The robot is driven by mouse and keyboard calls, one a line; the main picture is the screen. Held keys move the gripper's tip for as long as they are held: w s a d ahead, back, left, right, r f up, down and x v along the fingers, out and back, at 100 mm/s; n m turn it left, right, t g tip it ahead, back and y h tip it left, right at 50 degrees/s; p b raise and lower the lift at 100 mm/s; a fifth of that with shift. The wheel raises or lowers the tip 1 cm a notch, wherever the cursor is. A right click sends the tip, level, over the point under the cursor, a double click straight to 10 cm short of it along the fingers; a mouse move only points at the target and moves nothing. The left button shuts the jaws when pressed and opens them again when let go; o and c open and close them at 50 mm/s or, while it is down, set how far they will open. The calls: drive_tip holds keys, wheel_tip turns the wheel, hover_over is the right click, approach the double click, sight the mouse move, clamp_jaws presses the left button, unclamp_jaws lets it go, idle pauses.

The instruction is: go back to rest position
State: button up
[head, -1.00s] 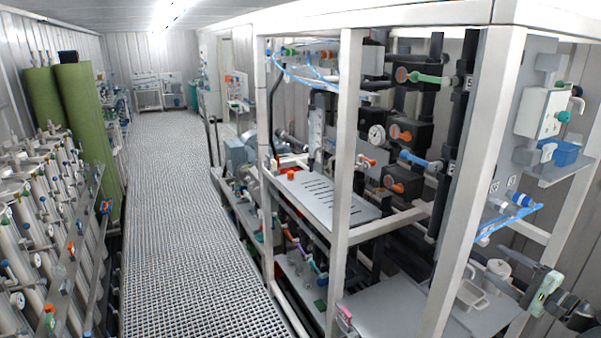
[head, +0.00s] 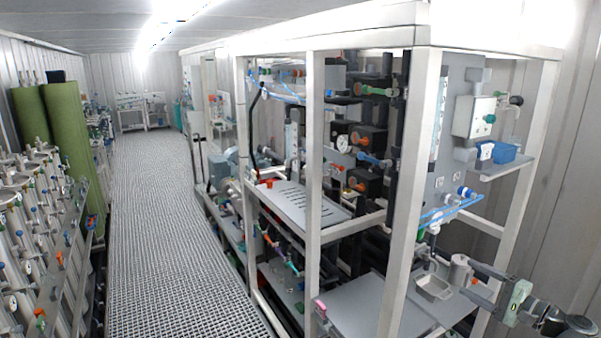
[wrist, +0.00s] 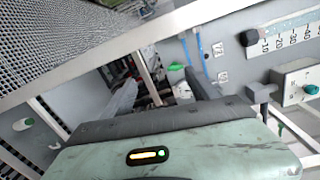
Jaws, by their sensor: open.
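My gripper (head: 470,277) shows at the lower right of the head view, on my pale green wrist part. It is beside the right end of the white frame rack (head: 409,180), near the grey shelf that carries a small metal tray (head: 433,289). In the wrist view my gripper (wrist: 160,92) has its two dark fingers apart, with nothing seen between them. My green wrist housing fills the lower part of that view.
A wall panel with a white box (head: 474,116) and a blue bin (head: 504,152) stands above my arm. A grated walkway (head: 165,200) runs clear along the left. Pipe racks line its far side.

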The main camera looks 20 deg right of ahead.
drive_tip(key=w+a+f+n+g+y+b, duration=0.1)
drive_tip(key=w+a+f+n+g+b, duration=0.35)
drive_tip(key=a+f, duration=0.6)
drive_tip(key=w+a+f+n+g+y+b, duration=0.15)
drive_tip(key=w+a+f+g, duration=0.5)
drive_tip(key=a, duration=0.65)
drive_tip(key=a+f+n+g+h+b, duration=0.3)
drive_tip(key=a+f+n, duration=0.2)
drive_tip(key=a+f, duration=0.4)
drive_tip(key=s+a+f+n+g+h+b, duration=0.1)
drive_tip(key=a+f+n+g+h+b, duration=0.1)
drive_tip(key=a+f, duration=0.7)
drive_tip(key=a+n+h+b, duration=0.1)
drive_tip(key=a+n+h, duration=0.1)
drive_tip(key=a, duration=0.3)
drive_tip(key=shift+s+f+n+g+b, duration=0.3)
drive_tip(key=shift+n+g+b, duration=0.1)
drive_tip(key=shift+n, duration=0.3)
